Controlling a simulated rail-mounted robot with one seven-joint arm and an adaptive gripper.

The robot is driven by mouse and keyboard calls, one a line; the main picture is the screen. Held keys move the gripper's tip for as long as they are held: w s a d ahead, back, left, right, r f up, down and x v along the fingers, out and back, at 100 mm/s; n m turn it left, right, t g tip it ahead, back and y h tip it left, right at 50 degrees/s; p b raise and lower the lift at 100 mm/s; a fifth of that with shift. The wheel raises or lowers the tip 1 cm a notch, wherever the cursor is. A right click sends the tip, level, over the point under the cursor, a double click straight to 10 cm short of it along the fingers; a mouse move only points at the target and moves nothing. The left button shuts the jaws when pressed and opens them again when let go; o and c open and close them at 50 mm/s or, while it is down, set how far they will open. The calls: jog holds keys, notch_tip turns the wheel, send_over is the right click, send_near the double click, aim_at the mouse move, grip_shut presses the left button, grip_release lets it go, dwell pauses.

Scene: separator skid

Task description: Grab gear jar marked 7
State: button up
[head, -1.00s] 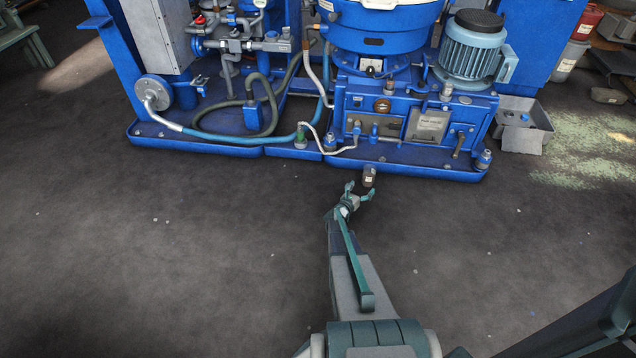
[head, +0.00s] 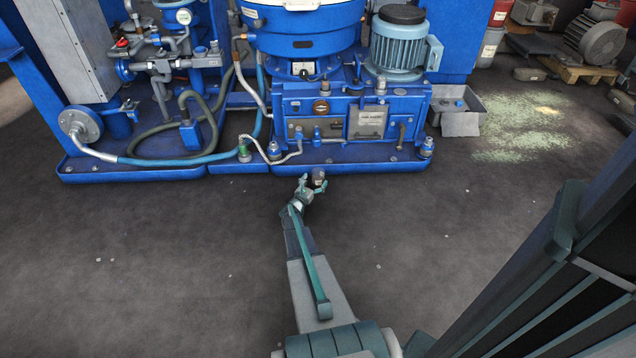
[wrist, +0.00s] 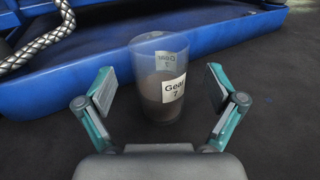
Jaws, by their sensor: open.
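The gear jar (wrist: 160,88) is a clear cup, partly filled with something brown, with a white label reading "Gear 7". It stands upright on the dark floor in front of the blue skid edge, centred in the wrist view. In the head view the jar (head: 318,177) is small, at the tip of my arm. My gripper (wrist: 160,92) is open, with one finger on each side of the jar in the wrist view. Gaps show between the fingers and the jar. In the head view my gripper (head: 314,188) is at the jar, partly overlapping it.
The blue skid base (head: 360,155) lies right behind the jar. A braided hose (wrist: 38,42) is on it at the left. A grey motor (head: 403,42) and a grey tray (head: 460,112) are farther right. The floor in front is clear.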

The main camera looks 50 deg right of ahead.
aim_at(315, 180)
jog(key=d, duration=0.1)
jog(key=d+b, duration=0.1)
jog(key=d, duration=0.1)
jog(key=shift+w+d, duration=0.1)
jog(key=shift+w, duration=0.2)
jog(key=c, duration=1.5)
